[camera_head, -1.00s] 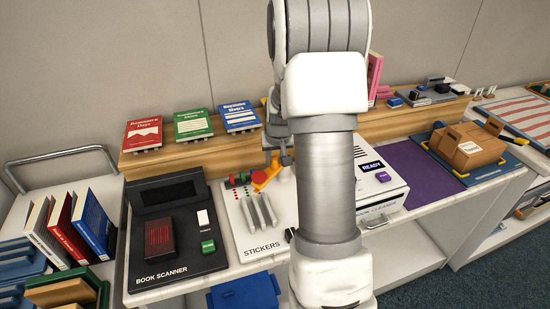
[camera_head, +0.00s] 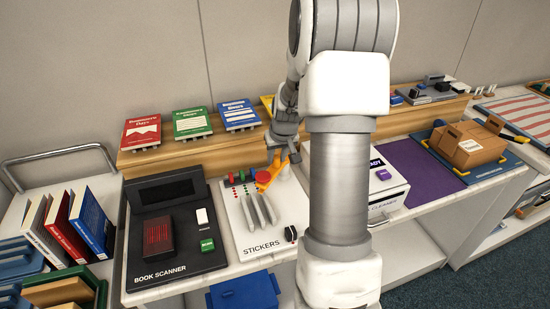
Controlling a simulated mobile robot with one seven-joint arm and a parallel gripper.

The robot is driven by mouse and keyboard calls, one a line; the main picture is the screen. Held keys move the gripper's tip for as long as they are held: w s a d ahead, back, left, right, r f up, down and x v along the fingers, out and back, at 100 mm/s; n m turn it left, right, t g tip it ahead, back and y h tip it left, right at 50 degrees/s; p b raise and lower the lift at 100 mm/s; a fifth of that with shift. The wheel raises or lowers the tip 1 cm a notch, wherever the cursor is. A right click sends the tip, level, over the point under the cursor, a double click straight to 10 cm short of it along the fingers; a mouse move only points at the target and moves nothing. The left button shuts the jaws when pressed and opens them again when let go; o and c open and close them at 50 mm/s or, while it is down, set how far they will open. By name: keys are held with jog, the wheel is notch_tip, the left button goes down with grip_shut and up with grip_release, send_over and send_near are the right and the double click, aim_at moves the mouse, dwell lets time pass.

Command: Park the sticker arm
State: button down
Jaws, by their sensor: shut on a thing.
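The white sticker panel (camera_head: 236,221) lies on the counter, right of the book scanner. An orange sticker arm (camera_head: 268,179) with a red round part (camera_head: 263,177) shows at the panel's upper right, by several small coloured pieces. My gripper (camera_head: 283,154) is at the orange arm's upper end and is shut on it. The fingertips are small and partly hidden, so the exact hold is hard to see. Several grey raised bars (camera_head: 258,209) stand on the panel below the orange arm. A small black knob (camera_head: 291,233) sits at the panel's lower right.
A black book scanner (camera_head: 178,250) is to the left. A white cleaner box (camera_head: 388,185) stands to the right, partly behind my arm. Three books stand on the wooden shelf (camera_head: 190,155) behind. A purple mat (camera_head: 424,165) is clear, and a brown box (camera_head: 467,149) stands farther right.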

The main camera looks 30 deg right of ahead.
jog(key=shift+s+d+n+y+b, duration=0.45)
jog(key=shift+s+d+n+y, duration=0.1)
jog(key=shift+n, duration=0.55)
jog(key=n, duration=0.1)
jog(key=d+n+y, duration=0.1)
jog(key=shift+s+n, duration=0.3)
jog(key=shift+s, duration=0.05)
jog(key=shift+s+d+n+g+y+p, duration=0.2)
jog(key=shift+d+n+y, duration=0.3)
jog(key=shift+n, duration=0.7)
jog(key=shift+s+d+n+g+y+p, duration=0.2)
jog(key=shift+d+n, duration=0.35)
jog(key=shift+n, duration=0.65)
jog(key=c, duration=0.6)
grip_release()
jog(key=p+v, duration=0.1)
jog(key=v, duration=1.6)
jog(key=shift+s+d, duration=0.2)
jog(key=shift+s, duration=0.05)
